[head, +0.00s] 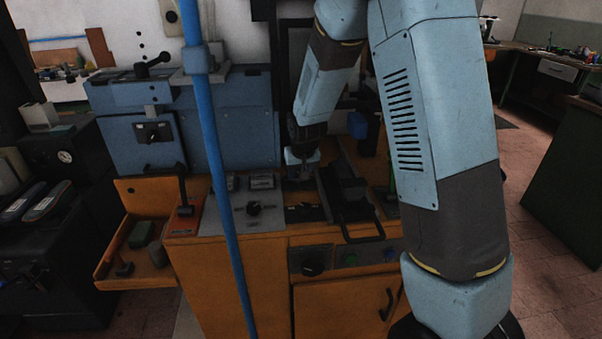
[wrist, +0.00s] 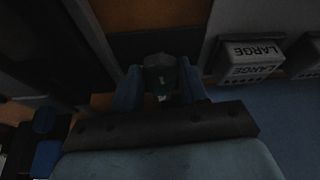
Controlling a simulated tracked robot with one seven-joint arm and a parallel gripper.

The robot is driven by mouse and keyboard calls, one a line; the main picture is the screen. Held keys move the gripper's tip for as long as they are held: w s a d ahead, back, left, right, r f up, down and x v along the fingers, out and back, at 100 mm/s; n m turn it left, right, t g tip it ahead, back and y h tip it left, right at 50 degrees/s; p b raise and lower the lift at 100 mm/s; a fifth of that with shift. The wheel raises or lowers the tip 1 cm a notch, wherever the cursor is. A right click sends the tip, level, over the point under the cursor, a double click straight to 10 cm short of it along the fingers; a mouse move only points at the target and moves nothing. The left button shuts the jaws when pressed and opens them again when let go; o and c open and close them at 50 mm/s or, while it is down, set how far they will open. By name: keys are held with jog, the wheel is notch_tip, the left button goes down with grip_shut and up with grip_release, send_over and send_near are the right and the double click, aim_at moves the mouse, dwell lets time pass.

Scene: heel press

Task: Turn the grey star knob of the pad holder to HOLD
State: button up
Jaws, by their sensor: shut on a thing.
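In the wrist view my gripper (wrist: 160,88) has its two blue fingers closed on the sides of a dark grey piece, which I take as the grey star knob (wrist: 159,63). A small pale green mark shows on it. In the head view my gripper (head: 301,158) reaches down at the back of the orange bench, above dark metal parts of the press. The knob is not clear in that view. The picture is dark, and I cannot read a HOLD mark or tell the knob's angle.
A grey block marked LARGE (wrist: 250,60) lies to the right of my fingers, with another at the picture's edge. In the head view, a blue upright pole (head: 222,170) stands in front of the orange bench (head: 225,270).

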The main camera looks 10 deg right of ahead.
jog(key=shift+w+a+m+h, duration=0.15)
jog(key=shift+m+h, duration=0.35)
jog(key=shift+m, duration=0.8)
jog(key=shift+s+a+m+h, duration=0.15)
jog(key=shift+m+h, duration=0.35)
jog(key=shift+m, duration=0.8)
jog(key=shift+w+a+m+g+h, duration=0.2)
jog(key=shift+m+h, duration=0.25)
jog(key=shift+m, duration=0.8)
jog(key=shift+w+d+m+g+h, duration=0.1)
jog(key=shift+m+g+h, duration=0.3)
jog(key=shift+m, duration=0.85)
jog(key=shift+s, duration=0.1)
jog(key=o, duration=1.1)
jog(key=shift+c, duration=0.2)
jog(key=v, duration=1.3)
jog(key=shift+a+r, duration=0.25)
jog(key=shift+r, duration=0.05)
jog(key=shift+s, duration=0.1)
